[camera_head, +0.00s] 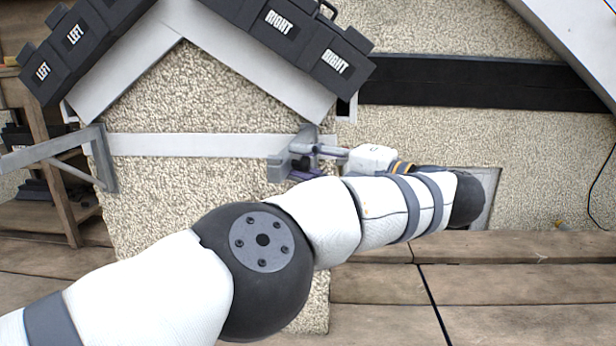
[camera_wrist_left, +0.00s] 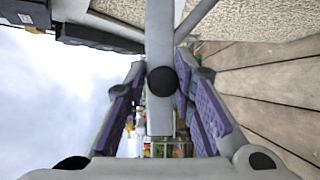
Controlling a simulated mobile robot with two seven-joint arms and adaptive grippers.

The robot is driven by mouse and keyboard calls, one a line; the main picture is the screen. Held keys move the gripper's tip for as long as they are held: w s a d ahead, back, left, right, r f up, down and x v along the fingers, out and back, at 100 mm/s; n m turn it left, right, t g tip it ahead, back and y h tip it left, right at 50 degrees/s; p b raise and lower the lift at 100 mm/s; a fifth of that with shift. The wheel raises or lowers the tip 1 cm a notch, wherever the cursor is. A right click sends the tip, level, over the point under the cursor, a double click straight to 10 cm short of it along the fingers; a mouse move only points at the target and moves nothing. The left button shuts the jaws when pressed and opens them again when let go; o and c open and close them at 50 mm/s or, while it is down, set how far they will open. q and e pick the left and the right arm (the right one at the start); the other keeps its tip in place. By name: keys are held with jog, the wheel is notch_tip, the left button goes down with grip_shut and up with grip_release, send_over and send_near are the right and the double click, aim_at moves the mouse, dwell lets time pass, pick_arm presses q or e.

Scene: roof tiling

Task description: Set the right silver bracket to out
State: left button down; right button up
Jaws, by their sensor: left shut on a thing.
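The right silver bracket (camera_head: 307,136) is at the right end of the white band on the wall, below the right eave. My gripper partly hides it, so its exact angle is hard to tell in the head view. My left gripper (camera_head: 292,168) is shut on this bracket. In the left wrist view, the bracket's grey bar (camera_wrist_left: 160,50) with a dark round end runs between the purple-padded fingers of my left gripper (camera_wrist_left: 163,100). A diagonal brace runs off at the upper right. The left silver bracket (camera_head: 103,160) juts out from the wall's left end. My right gripper is not in view.
Dark roof tiles marked LEFT (camera_head: 75,35) and RIGHT (camera_head: 335,62) lie on the gable above. A wooden shelf (camera_head: 62,205) stands at the left. A dark beam (camera_head: 480,82) crosses the wall at the right. Wooden planks (camera_head: 500,290) cover the floor.

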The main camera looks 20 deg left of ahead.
pick_arm(q)
jog(key=shift+d+f+g+b, duration=0.15)
jog(key=shift+f+g+b, duration=0.15)
jog(key=shift+f, duration=0.05)
jog(key=c, duration=1.4)
grip_release()
jog(key=shift+w+r, duration=0.1)
